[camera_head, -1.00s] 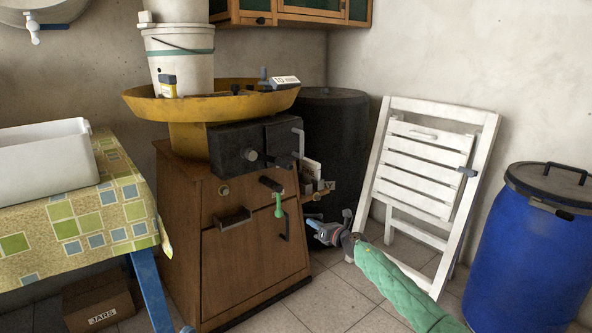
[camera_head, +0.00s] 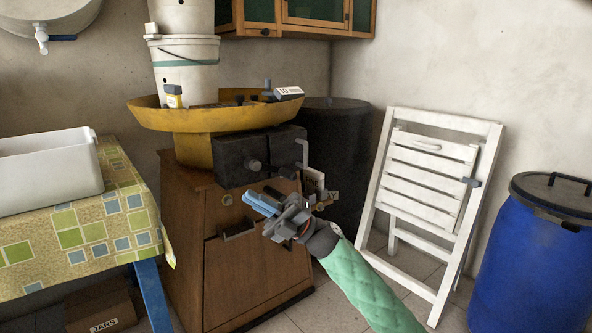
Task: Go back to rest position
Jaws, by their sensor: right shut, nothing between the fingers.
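My right gripper (camera_head: 268,206) is in front of the wooden cabinet, at the end of my green-sleeved right arm. Its fingers are shut with nothing seen between them. It hides part of the cabinet's upper front. My left gripper is not in view.
The wooden cabinet (camera_head: 190,255) carries a yellow basin (camera_head: 205,120), a dark box (camera_head: 235,165) and stacked white buckets (camera_head: 188,68). A table with a checked cloth (camera_head: 85,225) and white crate (camera_head: 50,175) stands left. A white folding chair (camera_head: 425,185) and blue barrel (camera_head: 530,265) stand right.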

